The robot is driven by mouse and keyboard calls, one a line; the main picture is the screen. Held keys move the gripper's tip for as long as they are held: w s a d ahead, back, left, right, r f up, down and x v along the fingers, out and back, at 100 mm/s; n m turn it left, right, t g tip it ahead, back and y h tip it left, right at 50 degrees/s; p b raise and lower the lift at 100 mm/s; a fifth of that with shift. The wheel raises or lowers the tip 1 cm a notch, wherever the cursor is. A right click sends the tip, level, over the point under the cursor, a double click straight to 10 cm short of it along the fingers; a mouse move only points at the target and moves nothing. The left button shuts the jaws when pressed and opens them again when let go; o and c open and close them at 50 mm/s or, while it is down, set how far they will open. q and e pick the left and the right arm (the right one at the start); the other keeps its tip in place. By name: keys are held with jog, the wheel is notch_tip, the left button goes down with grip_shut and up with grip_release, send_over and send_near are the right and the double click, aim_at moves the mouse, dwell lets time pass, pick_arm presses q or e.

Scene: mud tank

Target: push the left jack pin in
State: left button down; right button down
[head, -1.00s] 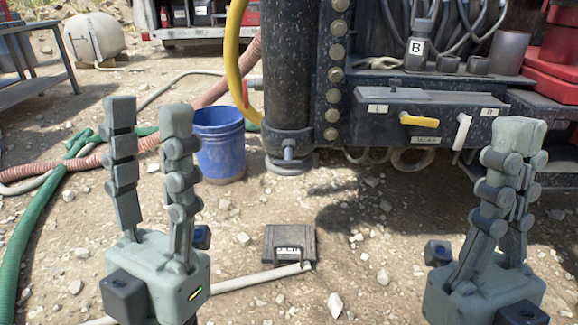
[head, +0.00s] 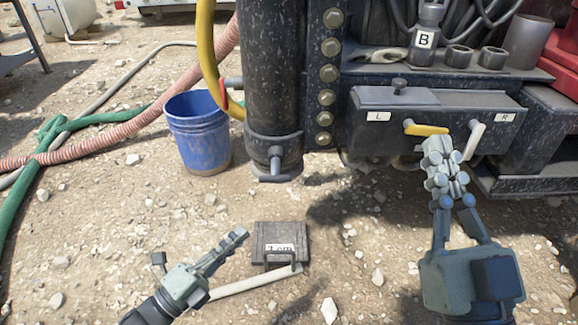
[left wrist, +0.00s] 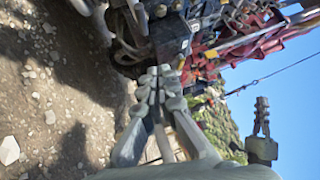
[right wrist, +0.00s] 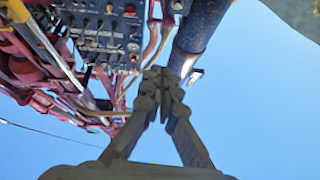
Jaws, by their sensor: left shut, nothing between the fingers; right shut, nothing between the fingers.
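The jack leg (head: 275,60) is a dark upright cylinder left of the riveted post in the head view. My left gripper (head: 240,234) is shut and empty, low in front of the leg and well below the pin. It also shows shut in the left wrist view (left wrist: 160,72). My right gripper (head: 438,145) is shut and empty, its tips overlapping the area just below the yellow lever. It also shows in the right wrist view (right wrist: 160,74).
A control box (head: 440,118) carries a yellow lever (head: 426,129) and a white lever (head: 475,140), with L and R labels. A blue bucket (head: 198,135) stands left of the leg. A dark labelled block (head: 282,238) lies on the gravel. A yellow hose (head: 205,45) hangs near the pin.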

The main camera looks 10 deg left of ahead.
pick_arm(q)
jog(key=w+d+r+m+b, duration=0.1)
jog(key=w+d, duration=0.1)
jog(key=w, duration=1)
jog(key=shift+w+d+g, duration=0.3)
jog(key=shift+w, duration=0.1)
pick_arm(e)
jog(key=shift+s+d+r+t, duration=0.15)
jog(key=shift+d+r+t, duration=0.1)
jog(key=shift+r+t, duration=0.2)
jog(key=shift+s+d+r+t, duration=0.2)
jog(key=shift+r+t, duration=0.15)
jog(key=shift+r, duration=0.15)
